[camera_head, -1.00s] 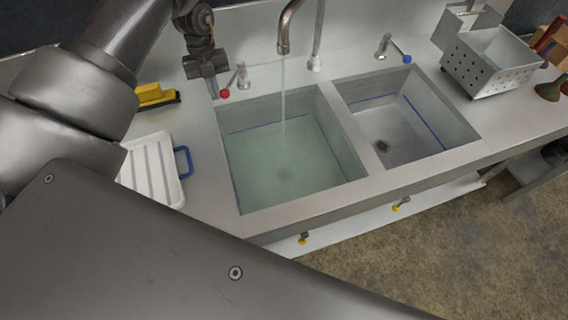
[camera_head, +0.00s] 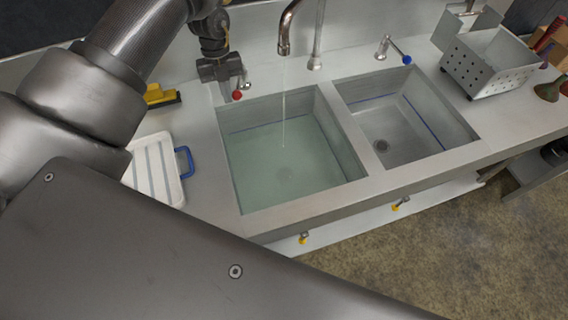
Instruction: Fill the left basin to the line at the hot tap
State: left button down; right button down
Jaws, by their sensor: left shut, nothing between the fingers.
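The left basin (camera_head: 256,108) holds pale green water (camera_head: 285,172). A blue line (camera_head: 262,127) runs along its back wall, and the water surface lies close to it; I cannot tell exactly how close. The spout (camera_head: 284,44) hangs over this basin, and a thin stream (camera_head: 283,115) falls from it. The hot tap (camera_head: 237,94) has a red-tipped lever pointing toward the front. My left gripper (camera_head: 225,92) is shut and empty, pointing down just left of the lever, touching or nearly touching it. My right gripper is not in view.
The right basin (camera_head: 400,135) looks empty, with a blue-tipped tap (camera_head: 400,52) behind it. A white tray with a blue handle (camera_head: 155,170) and a yellow brush (camera_head: 160,96) lie to the left. A perforated metal box (camera_head: 490,65) stands at the right.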

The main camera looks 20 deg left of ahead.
aim_at(241, 96)
pick_arm(q)
jog(key=shift+w+d, duration=0.15)
jog(key=shift+d, duration=0.7)
jog(key=shift+w+d, duration=0.25)
jog(key=shift+d, duration=0.25)
jog(key=shift+w+d, duration=0.2)
jog(key=shift+d, duration=0.3)
jog(key=r+p, duration=0.2)
jog(key=r, duration=0.1)
jog(key=a+r+p, duration=0.1)
jog(key=r+p, duration=0.2)
jog(key=s+r+p, duration=0.1)
jog(key=r+p, duration=0.1)
jog(key=r, duration=0.1)
jog(key=shift+s+a+r+p, duration=0.1)
jog(key=shift+a+p, duration=0.2)
